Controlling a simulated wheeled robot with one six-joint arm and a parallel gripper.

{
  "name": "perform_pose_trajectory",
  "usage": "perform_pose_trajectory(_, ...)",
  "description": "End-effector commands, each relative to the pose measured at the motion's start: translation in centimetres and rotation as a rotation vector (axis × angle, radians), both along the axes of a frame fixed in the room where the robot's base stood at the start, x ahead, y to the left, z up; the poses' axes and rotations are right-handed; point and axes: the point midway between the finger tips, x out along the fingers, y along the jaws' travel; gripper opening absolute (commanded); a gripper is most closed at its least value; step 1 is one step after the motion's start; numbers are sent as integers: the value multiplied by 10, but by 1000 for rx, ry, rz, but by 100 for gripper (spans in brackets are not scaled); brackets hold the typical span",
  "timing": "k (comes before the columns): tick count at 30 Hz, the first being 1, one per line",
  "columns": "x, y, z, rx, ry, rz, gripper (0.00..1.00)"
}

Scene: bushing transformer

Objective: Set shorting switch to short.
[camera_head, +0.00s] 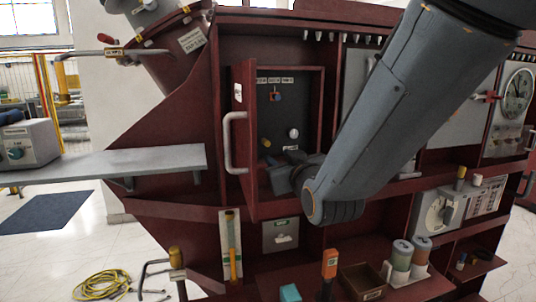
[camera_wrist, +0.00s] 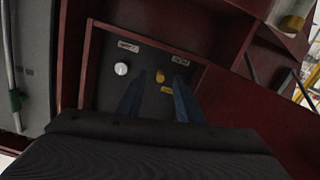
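A dark panel (camera_head: 290,108) sits inside an open red cabinet compartment. It carries a red-and-blue switch (camera_head: 276,95) near the top, a white round knob (camera_head: 293,133) and a small yellow knob (camera_head: 266,143) lower down. I cannot read which of these is the shorting switch. In the wrist view the white knob (camera_wrist: 121,68) and the yellow knob (camera_wrist: 160,76) sit near small labels. My gripper (camera_wrist: 158,92) is open, its two blue-grey fingers pointing at the panel, with the yellow knob seen between the tips. Contact cannot be told. In the head view my gripper (camera_head: 276,164) is at the compartment's lower part.
The compartment's red door (camera_head: 240,140) with a pale handle (camera_head: 229,142) stands open on the left. Red walls surround the panel closely. A shelf below holds two grey canisters (camera_head: 402,257), an orange device (camera_head: 329,264) and an open box (camera_head: 362,281).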

Motion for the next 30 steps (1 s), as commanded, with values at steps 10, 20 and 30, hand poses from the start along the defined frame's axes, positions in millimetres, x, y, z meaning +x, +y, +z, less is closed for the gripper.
perform_pose_trajectory(10, 21, 14, 16, 12, -74, 12, 32)
perform_pose_trajectory(20, 63, 26, 16, 13, -74, 11, 32)
perform_pose_trajectory(30, 76, 30, 15, 13, -74, 12, 32)
